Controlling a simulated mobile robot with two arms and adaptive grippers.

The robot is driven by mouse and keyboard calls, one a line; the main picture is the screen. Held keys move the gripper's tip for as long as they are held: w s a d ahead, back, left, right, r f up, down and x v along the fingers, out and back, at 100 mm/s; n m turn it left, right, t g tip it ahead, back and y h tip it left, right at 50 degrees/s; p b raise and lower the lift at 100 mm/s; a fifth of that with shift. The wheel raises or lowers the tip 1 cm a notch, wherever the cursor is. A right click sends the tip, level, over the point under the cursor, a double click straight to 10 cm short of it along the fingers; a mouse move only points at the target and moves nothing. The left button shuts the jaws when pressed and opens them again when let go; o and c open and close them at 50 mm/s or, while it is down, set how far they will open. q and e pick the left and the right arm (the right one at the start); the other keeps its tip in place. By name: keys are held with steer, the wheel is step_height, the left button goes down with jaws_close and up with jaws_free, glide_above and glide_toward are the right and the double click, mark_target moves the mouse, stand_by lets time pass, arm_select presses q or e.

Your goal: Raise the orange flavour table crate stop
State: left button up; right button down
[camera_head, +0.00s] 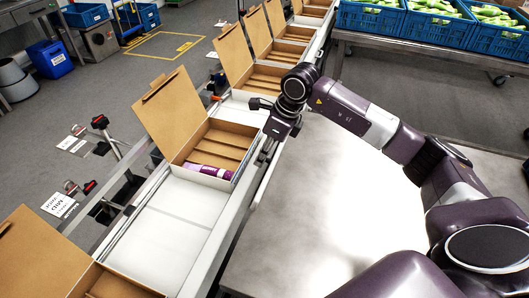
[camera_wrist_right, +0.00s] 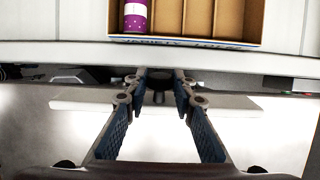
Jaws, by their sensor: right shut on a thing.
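My right gripper (camera_head: 266,152) is at the near side edge of the conveyor, beside an open cardboard crate. In the right wrist view, the fingers of the gripper (camera_wrist_right: 160,97) are closed in around a dark round knob (camera_wrist_right: 158,76) just below the conveyor rim. This looks like the crate stop; its lower part is hidden, and I cannot tell its height. The crate (camera_head: 212,149) has empty compartments and a purple tube (camera_head: 216,172) in its nearest one. The tube also shows in the right wrist view (camera_wrist_right: 134,17). My left gripper is out of view.
The white conveyor (camera_head: 165,235) carries several open-lidded cardboard crates in a row. Levers with red knobs (camera_head: 100,122) stand along its far left side. Blue crates (camera_head: 437,27) of green items stand at the back right. A bare metal surface (camera_head: 310,220) lies under my right arm.

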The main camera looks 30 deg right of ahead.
steer(key=shift+w+a+g+h+p, duration=0.4)
steer(key=shift+w+g+h, duration=0.1)
steer(key=shift+g, duration=0.1)
steer(key=shift+w+a+f+g+h, duration=0.15)
steer(key=shift+f+g+h, duration=0.2)
steer(key=shift+g+h, duration=0.3)
steer(key=c, duration=1.6)
jaws_free()
steer(key=r, duration=1.2)
steer(key=shift+s+d, duration=0.2)
steer(key=shift+s, duration=0.1)
